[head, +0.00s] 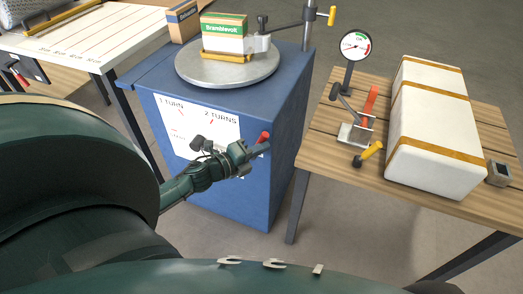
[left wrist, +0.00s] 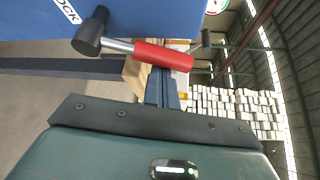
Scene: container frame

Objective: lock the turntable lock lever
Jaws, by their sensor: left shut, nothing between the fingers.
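The lock lever has a red grip (head: 264,137) and stands out from the front of the blue turntable cabinet (head: 285,130). In the left wrist view its red grip (left wrist: 163,57) sits on a metal rod running to a black hub (left wrist: 92,33), beside a label ending in "OCK". My left gripper (head: 246,152) is at the lever, partly covering it in the head view. Its fingers (left wrist: 163,85) are shut and empty, with their tips right at the red grip; I cannot tell whether they touch. The round turntable (head: 228,72) is on top of the cabinet. My right gripper is not in view.
A green-and-white box (head: 224,27) stands on the turntable. A wooden table (head: 325,160) at right holds a white strapped package (head: 425,125), a gauge (head: 355,46) and a red-handled clamp (head: 370,100). Grey floor (head: 345,250) is open between cabinet and table.

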